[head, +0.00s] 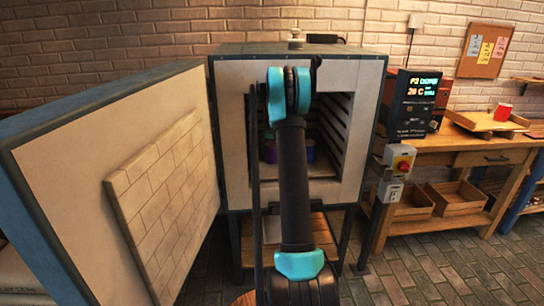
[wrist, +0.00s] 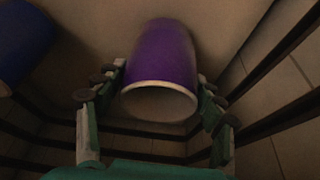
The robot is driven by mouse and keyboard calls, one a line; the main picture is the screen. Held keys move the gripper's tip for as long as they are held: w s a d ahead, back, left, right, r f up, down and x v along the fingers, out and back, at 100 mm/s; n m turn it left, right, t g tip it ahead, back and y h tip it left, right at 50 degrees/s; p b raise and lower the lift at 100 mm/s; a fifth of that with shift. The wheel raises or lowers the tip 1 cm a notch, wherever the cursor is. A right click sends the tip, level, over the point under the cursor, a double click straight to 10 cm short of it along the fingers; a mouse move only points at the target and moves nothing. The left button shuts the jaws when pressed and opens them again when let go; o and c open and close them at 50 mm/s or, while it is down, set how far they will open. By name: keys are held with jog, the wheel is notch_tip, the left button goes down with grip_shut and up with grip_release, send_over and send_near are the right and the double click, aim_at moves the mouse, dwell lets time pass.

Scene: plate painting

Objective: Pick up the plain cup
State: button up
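A plain purple cup (wrist: 160,65) lies ahead in the wrist view, its pale rim facing the camera. My gripper (wrist: 161,75) has one finger on each side of the cup. The fingertips are close to its walls, with what look like narrow gaps; firm contact does not show. In the head view my arm reaches into the open kiln (head: 230,130) and hides the gripper. A purple item (head: 270,154) shows just left of my arm inside the kiln. A dark blue object (wrist: 22,40), perhaps another cup, is at the wrist view's upper left.
The kiln door (head: 95,190) stands open at the left. Dark heating rods line the chamber walls near the gripper. A workbench (head: 470,145) with a tray (head: 487,122) and a red cup (head: 503,112) stands at the right, beside the kiln's control panel (head: 412,104).

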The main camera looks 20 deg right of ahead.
jog(key=c, duration=0.8)
jog(key=shift+r, duration=0.1)
jog(key=shift+c, duration=0.2)
